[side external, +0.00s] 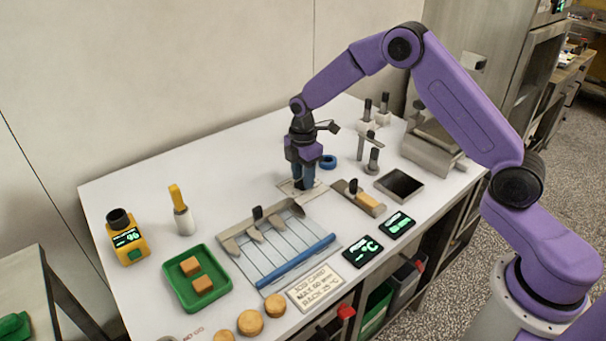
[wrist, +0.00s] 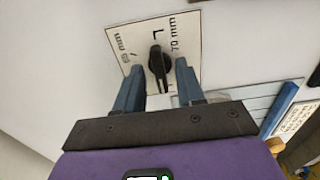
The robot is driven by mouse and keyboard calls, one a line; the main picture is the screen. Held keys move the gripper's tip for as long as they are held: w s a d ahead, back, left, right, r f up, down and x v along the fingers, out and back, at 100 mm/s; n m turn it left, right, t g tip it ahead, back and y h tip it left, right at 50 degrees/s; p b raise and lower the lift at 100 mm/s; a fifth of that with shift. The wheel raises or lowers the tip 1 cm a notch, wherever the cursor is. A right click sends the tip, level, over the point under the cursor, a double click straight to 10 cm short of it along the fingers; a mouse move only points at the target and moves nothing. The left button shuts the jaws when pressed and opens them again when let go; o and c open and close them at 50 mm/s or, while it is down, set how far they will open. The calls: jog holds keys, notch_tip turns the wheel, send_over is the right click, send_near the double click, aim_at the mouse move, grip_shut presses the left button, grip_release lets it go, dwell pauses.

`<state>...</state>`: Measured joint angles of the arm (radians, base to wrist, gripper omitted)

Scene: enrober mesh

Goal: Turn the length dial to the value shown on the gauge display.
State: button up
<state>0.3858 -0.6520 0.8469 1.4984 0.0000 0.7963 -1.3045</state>
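The length dial's plate (wrist: 187,28) is pale, marked "L" and "70 mm", with another mm mark at the left that I cannot read surely. Its black knob (wrist: 158,72) stands in the middle. My gripper (wrist: 160,66) is open, one blue finger on each side of the knob, with gaps visible. In the side view my gripper (side external: 302,184) points down over the plate (side external: 285,185) and hides the knob. A yellow gauge (side external: 133,251) with a black top stands at the left; its green display (side external: 127,237) seems to read 46, but the digits are small.
A slotted wire tray (side external: 265,262) with a blue bar (side external: 296,264) lies in front of the dial. Two black displays (side external: 363,249) (side external: 398,225), a job card (side external: 315,288) and a green tray (side external: 167,275) with brown blocks lie around. A blue ring (side external: 328,162) lies behind my gripper.

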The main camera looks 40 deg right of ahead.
grip_shut()
jog(key=shift+m, duration=0.3)
jog(key=m, duration=1.1)
dwell(0.5)
grip_release()
